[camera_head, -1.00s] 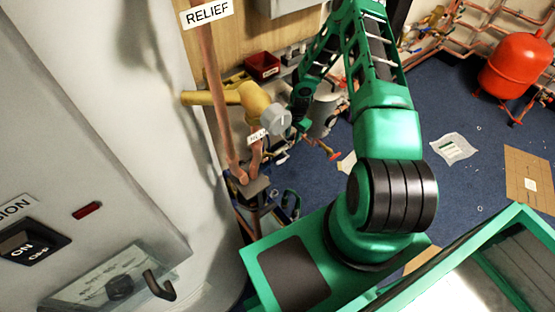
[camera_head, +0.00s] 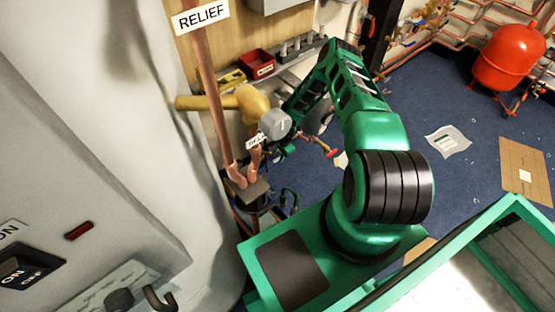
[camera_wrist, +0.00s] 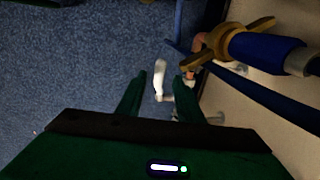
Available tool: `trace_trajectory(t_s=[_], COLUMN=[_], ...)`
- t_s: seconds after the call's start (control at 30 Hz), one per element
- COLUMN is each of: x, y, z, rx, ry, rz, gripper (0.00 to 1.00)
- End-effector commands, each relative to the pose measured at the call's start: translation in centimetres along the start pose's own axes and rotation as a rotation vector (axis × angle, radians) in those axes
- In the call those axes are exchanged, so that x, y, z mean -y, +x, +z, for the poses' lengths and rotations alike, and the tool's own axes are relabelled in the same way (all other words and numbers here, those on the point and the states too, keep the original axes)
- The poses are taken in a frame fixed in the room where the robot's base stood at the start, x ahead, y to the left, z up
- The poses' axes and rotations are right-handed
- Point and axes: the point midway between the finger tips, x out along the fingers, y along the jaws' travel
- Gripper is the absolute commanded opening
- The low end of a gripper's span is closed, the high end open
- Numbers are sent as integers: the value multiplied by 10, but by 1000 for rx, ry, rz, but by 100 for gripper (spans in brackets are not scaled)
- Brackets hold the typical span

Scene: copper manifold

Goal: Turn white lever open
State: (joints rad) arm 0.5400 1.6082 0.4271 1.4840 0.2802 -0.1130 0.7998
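The white lever (camera_wrist: 160,78) shows in the wrist view as a short, pale, slightly curved handle. It lies between the tips of my gripper (camera_wrist: 160,88) and a little beyond them. The two dark green fingers are open, one on each side of the lever, with gaps visible. I cannot tell whether either finger touches it. A whitish metal fitting shows just below the lever between the fingers. In the head view my arm reaches down behind the yellow relief valve with its grey cap. The lever and my fingers cannot be made out there.
A brass tee handle (camera_wrist: 235,42) on a blue-sleeved pipe (camera_wrist: 265,50) stands close right of my fingers. A blue pipe runs diagonally below it. The yellow valve (camera_head: 250,102) and copper relief pipe (camera_head: 205,90) stand before my arm. Blue floor (camera_wrist: 70,60) lies open at left.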

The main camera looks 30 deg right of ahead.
Motion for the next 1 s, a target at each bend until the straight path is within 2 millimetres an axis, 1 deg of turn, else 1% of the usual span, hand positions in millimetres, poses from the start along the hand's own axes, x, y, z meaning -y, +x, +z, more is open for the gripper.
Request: trace_trajectory(t_s=[0.03,0.1,0.3,0.47,0.67,0.7,0.77,0.8,0.83,1.0], x=[-1,-1,1,0,0,0,0,0,0,0], y=[8,17,33,37,37,37,37,37,37,37], z=[0,-1,0,1,1,0,0,0,0,0], rx=[0,0,-1,0,0,0,0,0,0,-1], ry=[2,2,-1,-2,-2,-2,-2,-1,-1,-1], rz=[0,0,-1,0,0,0,0,0,0,0], gripper=[33,33,33,33,33,29,14,5,0,0])
